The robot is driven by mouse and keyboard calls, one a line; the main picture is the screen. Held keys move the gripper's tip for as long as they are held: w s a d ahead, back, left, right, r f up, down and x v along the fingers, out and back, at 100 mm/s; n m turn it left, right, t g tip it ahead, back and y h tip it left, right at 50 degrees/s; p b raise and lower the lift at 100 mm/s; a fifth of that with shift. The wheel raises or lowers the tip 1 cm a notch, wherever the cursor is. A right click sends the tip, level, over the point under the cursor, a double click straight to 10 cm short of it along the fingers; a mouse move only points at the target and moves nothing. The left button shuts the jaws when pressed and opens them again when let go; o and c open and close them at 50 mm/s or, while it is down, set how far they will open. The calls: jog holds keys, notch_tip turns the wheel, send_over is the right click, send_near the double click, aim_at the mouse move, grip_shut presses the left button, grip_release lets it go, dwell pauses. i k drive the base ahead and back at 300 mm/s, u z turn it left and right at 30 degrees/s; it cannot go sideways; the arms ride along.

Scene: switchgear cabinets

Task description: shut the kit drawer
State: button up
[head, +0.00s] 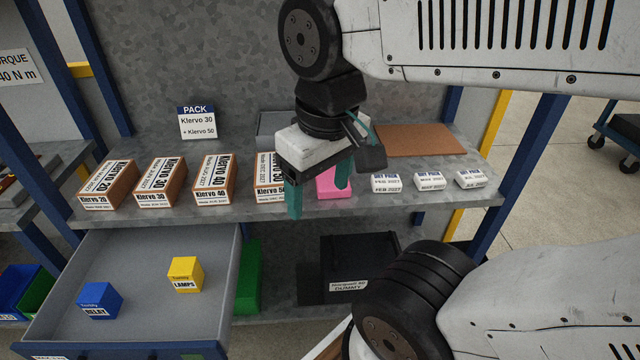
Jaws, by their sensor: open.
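The kit drawer (142,260) is a grey drawer, pulled out below the shelf at the lower left. Inside it lie a blue relay block (100,300) and a yellow lamps block (185,274), apart from each other. The drawer's front panel shows only partly at the bottom edge of the view.
Several Klervo boxes (160,182) stand along the shelf (230,212). A pink block (331,184), several white dry packs (430,181) and a brown mat (419,140) are to the right. A PACK sign (197,122) stands behind. Below are a green item (248,277) and a black dummy box (358,265).

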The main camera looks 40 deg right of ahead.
aim_at(153, 321)
jog(key=z, duration=0.65)
jog(key=k, duration=1.45)
jog(key=u, duration=1.2)
jog(key=i, duration=1)
